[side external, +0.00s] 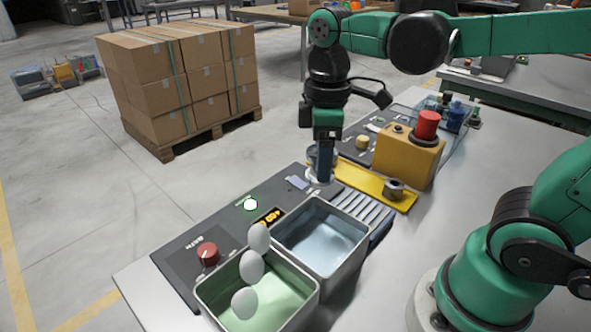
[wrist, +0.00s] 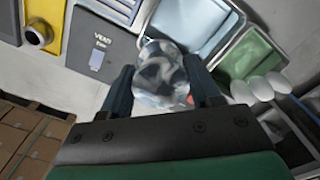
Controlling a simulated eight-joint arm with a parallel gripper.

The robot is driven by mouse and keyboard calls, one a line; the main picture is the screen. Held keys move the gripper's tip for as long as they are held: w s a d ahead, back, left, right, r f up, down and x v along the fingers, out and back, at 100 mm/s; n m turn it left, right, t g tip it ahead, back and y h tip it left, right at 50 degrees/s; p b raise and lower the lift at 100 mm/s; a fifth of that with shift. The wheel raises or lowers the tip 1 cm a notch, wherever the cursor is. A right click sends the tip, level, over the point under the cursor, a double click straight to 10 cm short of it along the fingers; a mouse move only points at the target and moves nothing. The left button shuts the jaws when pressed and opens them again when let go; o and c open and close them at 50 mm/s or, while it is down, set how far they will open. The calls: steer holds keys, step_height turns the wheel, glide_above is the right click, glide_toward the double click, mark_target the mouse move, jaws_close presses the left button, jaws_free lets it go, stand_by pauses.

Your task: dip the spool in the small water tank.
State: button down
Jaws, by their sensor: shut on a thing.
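My gripper (side external: 323,176) points down over the back part of the dark panel, behind the water tank. In the wrist view, my gripper (wrist: 160,84) is shut on a shiny grey, partly see-through round thing, the spool (wrist: 160,70). In the side view the spool (side external: 312,158) is mostly hidden by the fingers. The small water tank (side external: 347,274), a metal-rimmed box of clear bluish liquid, stands in front of the gripper, apart from the spool. It also shows at the top of the wrist view (wrist: 190,18).
A tank of green liquid (side external: 207,296) adjoins the water tank, with several white ovals (side external: 251,266) over it. A ribbed grey rack (side external: 362,207), a yellow plate (side external: 372,181) with a metal ring (side external: 395,189), and a yellow box with a red button (side external: 428,124) stand nearby.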

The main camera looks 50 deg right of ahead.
steer(key=shift+n, duration=0.9)
steer(key=shift+s+a+f, duration=0.5)
steer(key=shift+a+f, duration=0.05)
steer(key=shift+f, duration=1.6)
steer(key=shift+s+a+f, duration=0.45)
steer(key=shift+a+f, duration=0.1)
steer(key=shift+f, duration=1.55)
steer(key=shift+s+a+f, duration=0.5)
steer(key=shift+a+f, duration=0.05)
steer(key=shift+f, duration=1.6)
steer(key=shift+r, duration=0.35)
step_height(320, 180, up, 8)
steer(key=shift+r, duration=0.15)
